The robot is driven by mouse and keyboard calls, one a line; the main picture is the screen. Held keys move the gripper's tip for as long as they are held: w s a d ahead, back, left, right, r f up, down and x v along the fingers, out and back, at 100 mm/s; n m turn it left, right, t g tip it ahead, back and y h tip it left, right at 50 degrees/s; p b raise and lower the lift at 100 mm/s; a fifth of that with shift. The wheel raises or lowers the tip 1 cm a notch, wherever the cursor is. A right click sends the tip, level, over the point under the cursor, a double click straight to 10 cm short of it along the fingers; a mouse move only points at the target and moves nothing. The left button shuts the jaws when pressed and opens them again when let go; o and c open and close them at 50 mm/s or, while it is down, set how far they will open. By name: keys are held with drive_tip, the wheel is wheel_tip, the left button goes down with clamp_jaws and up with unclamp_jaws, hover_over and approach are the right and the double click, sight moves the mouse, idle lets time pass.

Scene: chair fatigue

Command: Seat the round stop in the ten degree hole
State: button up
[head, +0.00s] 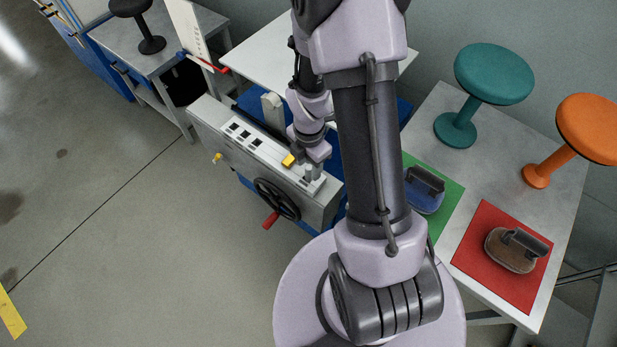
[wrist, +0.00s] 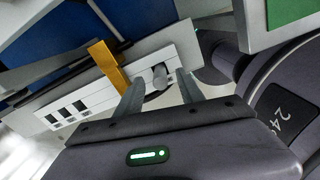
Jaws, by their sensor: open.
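A grey round stop (wrist: 160,76) stands on the light strip of the machine in the wrist view. It looks like the small grey cylinder (head: 308,172) near the right end of the machine's top in the head view. My gripper (head: 314,160) is just above that end. In the wrist view my gripper (wrist: 160,80) is open, with one finger on either side of the stop and visible gaps. A yellow piece (wrist: 108,64) lies across the strip left of the stop; it also shows in the head view (head: 288,160). I cannot make out the ten degree hole.
The machine (head: 210,125) has a black handwheel (head: 276,199) with a red handle on its front. Right of my arm, a table holds green and red mats, two handled blocks, a teal stool (head: 494,73) and an orange stool (head: 588,128).

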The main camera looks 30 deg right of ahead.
drive_tip(key=shift+f, duration=0.75)
drive_tip(key=shift+r, duration=0.2)
drive_tip(key=shift+c, duration=0.3)
clamp_jaws()
